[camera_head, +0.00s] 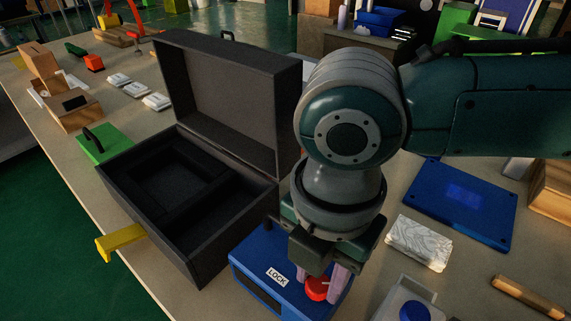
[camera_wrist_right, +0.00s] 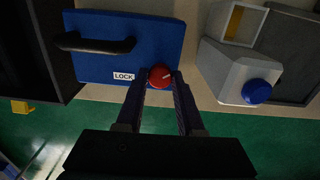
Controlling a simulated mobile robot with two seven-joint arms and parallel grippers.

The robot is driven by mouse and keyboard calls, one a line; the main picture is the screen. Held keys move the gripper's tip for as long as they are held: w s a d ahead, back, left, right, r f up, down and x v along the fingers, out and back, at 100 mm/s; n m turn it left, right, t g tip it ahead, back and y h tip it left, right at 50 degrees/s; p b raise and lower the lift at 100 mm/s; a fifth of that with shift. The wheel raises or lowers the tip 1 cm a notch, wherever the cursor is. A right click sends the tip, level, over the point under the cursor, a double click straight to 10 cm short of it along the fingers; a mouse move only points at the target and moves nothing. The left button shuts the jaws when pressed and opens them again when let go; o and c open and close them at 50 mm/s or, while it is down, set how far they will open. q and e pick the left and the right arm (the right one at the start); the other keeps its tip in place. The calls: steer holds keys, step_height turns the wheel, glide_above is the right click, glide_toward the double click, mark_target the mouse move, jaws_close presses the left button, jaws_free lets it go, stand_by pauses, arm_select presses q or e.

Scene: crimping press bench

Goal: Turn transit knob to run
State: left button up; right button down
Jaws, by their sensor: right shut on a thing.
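The transit knob (camera_head: 317,288) is a red round knob on top of a blue box (camera_head: 258,262), beside a white "LOCK" label (camera_head: 277,277). My right gripper (camera_head: 326,282) comes down from above, shut on the red knob. In the right wrist view the knob (camera_wrist_right: 160,76) sits between the fingertips (camera_wrist_right: 160,84), with a small light mark on its face. The "LOCK" label (camera_wrist_right: 123,76) is left of it, and a black handle (camera_wrist_right: 95,43) is on the same blue box (camera_wrist_right: 150,35). No "run" label shows. My left gripper is not in view.
A grey unit with a blue button (camera_head: 413,311) is close on the right. A blue panel (camera_head: 462,203) and a patterned white block (camera_head: 418,243) lie further right.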

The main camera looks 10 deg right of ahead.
steer(key=n+p, duration=0.1)
steer(key=n, duration=0.4)
steer(key=shift+n, duration=0.3)
steer(key=n, duration=0.3)
steer(key=shift+n, duration=1)
steer(key=c, duration=0.5)
jaws_free()
step_height(320, 180, up, 10)
steer(key=shift+p, duration=0.95)
